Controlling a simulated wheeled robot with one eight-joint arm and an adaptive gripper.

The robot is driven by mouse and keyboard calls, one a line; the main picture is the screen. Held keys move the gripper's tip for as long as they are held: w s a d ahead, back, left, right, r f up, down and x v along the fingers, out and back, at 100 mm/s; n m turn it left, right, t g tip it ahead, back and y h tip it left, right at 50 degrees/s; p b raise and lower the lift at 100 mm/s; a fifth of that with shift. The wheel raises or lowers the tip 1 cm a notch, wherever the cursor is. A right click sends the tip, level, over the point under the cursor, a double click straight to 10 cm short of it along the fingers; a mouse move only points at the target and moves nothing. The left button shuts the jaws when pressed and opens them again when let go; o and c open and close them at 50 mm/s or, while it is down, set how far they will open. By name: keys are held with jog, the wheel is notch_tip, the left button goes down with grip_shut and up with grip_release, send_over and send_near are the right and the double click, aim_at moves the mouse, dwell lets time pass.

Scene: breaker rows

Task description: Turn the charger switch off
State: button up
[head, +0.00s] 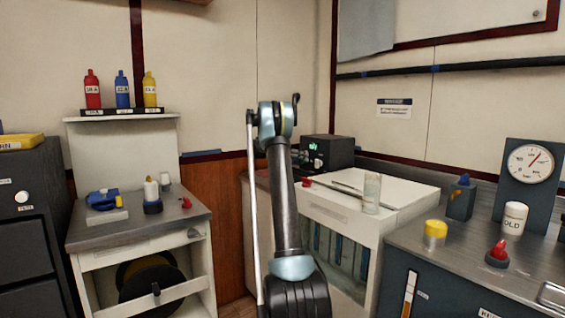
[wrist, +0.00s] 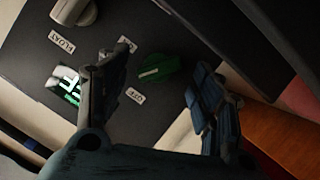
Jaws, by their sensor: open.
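The charger is a dark box (head: 335,152) on the white cabinet, partly hidden behind my arm in the head view. Its dark panel (wrist: 110,125) fills much of the wrist view. A green switch knob (wrist: 158,68) with a pale pointer line is on the panel. An OFF label (wrist: 136,97) is below the knob, and another label above-left is partly hidden by a finger. My gripper (wrist: 161,62) is open, with one finger on each side of the green knob. I cannot tell whether either finger touches it. In the head view my gripper's fingers are not clear.
A grey knob (wrist: 76,9) with a FLOAT label and a lit green display (wrist: 67,86) share the panel. Thin rods and a clear jar (head: 371,193) are on the white cabinet top (head: 345,202). A metal counter (head: 465,250) with several items is to the right.

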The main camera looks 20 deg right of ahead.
jog(key=s+a+r+m+t, duration=0.1)
jog(key=s+a+r, duration=0.1)
jog(key=a, duration=0.3)
jog(key=s+a+r+m+y, duration=0.1)
jog(key=s+a+r, duration=0.15)
jog(key=a, duration=0.25)
jog(key=s+a+r+m+t, duration=0.1)
jog(key=s+a+r, duration=0.15)
jog(key=a, duration=0.25)
jog(key=s+a+f+n+y, duration=0.1)
jog(key=s+n+y, duration=0.2)
jog(key=s, duration=1.4)
jog(key=shift+a+f+g, duration=0.2)
jog(key=shift+a+g, duration=0.15)
jog(key=shift+g, duration=0.05)
